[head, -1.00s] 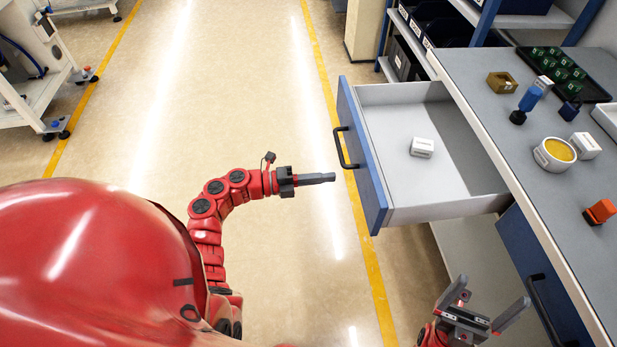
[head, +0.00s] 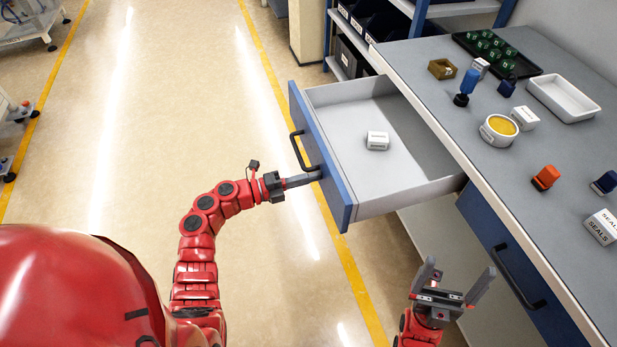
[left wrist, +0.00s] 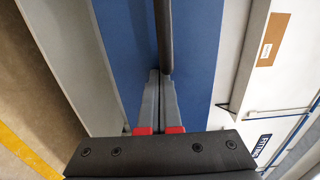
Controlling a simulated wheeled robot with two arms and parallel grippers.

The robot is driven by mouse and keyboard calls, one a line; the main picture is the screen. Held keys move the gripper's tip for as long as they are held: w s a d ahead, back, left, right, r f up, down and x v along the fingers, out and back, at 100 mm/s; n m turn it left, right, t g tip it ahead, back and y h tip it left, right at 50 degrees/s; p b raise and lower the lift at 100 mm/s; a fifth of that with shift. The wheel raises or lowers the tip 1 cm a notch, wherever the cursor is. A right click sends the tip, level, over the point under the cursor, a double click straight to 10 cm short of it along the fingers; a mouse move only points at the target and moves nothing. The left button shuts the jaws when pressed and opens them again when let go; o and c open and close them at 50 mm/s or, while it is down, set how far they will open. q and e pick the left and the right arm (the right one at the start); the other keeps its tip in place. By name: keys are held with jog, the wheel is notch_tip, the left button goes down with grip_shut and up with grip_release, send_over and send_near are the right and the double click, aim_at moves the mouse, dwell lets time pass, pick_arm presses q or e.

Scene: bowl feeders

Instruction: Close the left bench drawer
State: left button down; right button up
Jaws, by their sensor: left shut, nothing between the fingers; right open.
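The left bench drawer (head: 411,178) is pulled well out from the bench and has a blue front (head: 325,167) with a black bar handle (head: 299,152). A small white box (head: 377,140) lies inside it. My left gripper (head: 318,175) is shut and empty, with its fingertips at the lower end of the handle, close to the blue front. In the left wrist view the shut fingers (left wrist: 160,90) point at the blue front (left wrist: 193,50), beside the dark handle (left wrist: 164,35); I cannot tell whether they touch. My right gripper (head: 461,277) is open and empty, below the second drawer's level.
A second blue drawer (head: 482,237) with a black handle is shut, near my right gripper. Floor left of the drawer is clear.

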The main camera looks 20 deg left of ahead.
pick_arm(q)
jog(key=b+x, duration=0.4)
jog(key=x, duration=1.6)
jog(key=shift+d+f, duration=0.1)
jog(key=shift+d, duration=0.15)
jog(key=b+x, duration=0.6)
jog(key=x, duration=0.7)
jog(key=shift+w+b, duration=0.25)
jog(key=shift+b, duration=0.1)
jog(key=shift+r, duration=0.25)
jog(key=shift+d+r, duration=0.1)
jog(key=shift+s+a+p, duration=0.15)
jog(key=shift+a+p, duration=0.15)
jog(key=shift+p, duration=0.25)
jog(key=p+v, duration=0.2)
jog(key=v, duration=0.3)
jog(key=shift+s+a, duration=0.2)
jog(key=shift+s, duration=0.1)
jog(key=p+v, duration=0.1)
jog(key=v, duration=0.6)
jog(key=shift+w+a+p, duration=0.1)
jog(key=shift+a+p, duration=0.05)
jog(key=shift+p, duration=0.15)
jog(key=shift+s+a+f, duration=0.3)
jog(key=shift+f, duration=0.05)
